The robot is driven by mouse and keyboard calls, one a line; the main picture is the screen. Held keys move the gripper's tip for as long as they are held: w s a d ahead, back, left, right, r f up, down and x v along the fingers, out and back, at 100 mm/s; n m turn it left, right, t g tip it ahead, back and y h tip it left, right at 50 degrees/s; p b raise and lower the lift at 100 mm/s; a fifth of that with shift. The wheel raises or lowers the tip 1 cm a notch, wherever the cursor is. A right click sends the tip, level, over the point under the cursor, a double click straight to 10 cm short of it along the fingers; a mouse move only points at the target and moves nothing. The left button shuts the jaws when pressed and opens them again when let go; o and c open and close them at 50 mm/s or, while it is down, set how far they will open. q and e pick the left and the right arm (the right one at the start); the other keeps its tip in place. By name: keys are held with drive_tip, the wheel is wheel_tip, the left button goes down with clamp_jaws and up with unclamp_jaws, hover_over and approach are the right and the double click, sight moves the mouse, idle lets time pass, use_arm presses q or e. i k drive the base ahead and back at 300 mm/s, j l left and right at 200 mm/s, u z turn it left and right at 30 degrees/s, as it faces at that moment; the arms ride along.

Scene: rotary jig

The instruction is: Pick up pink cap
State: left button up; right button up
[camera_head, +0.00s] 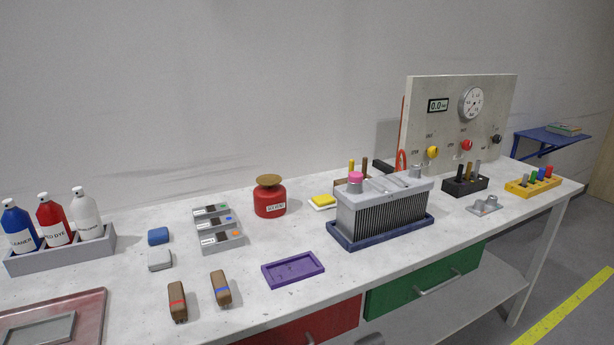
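The pink cap (355,177) sits on top of the left end of a grey finned block (385,209), on a short grey neck. The block stands in a dark blue tray (345,243) on the workbench. The cap is upright and its top and front side show clearly. Neither of my grippers shows in the head view.
A purple tray (293,269) lies in front of the block. A gauge panel (458,115) rises behind on the right. Two brown-handled brushes (177,297) lie near the front edge.

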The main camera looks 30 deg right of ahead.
sight(354, 178)
drive_tip(key=l+u, duration=0.35)
drive_tip(key=k+l+u, duration=0.15)
drive_tip(key=l+u, duration=0.2)
drive_tip(key=k+l+u, duration=0.1)
drive_tip(key=l, duration=0.25)
drive_tip(key=k+l, duration=0.1)
drive_tip(key=l, duration=0.2)
drive_tip(key=k+l+u, duration=0.15)
drive_tip(key=l, duration=0.2)
drive_tip(key=i, duration=0.05)
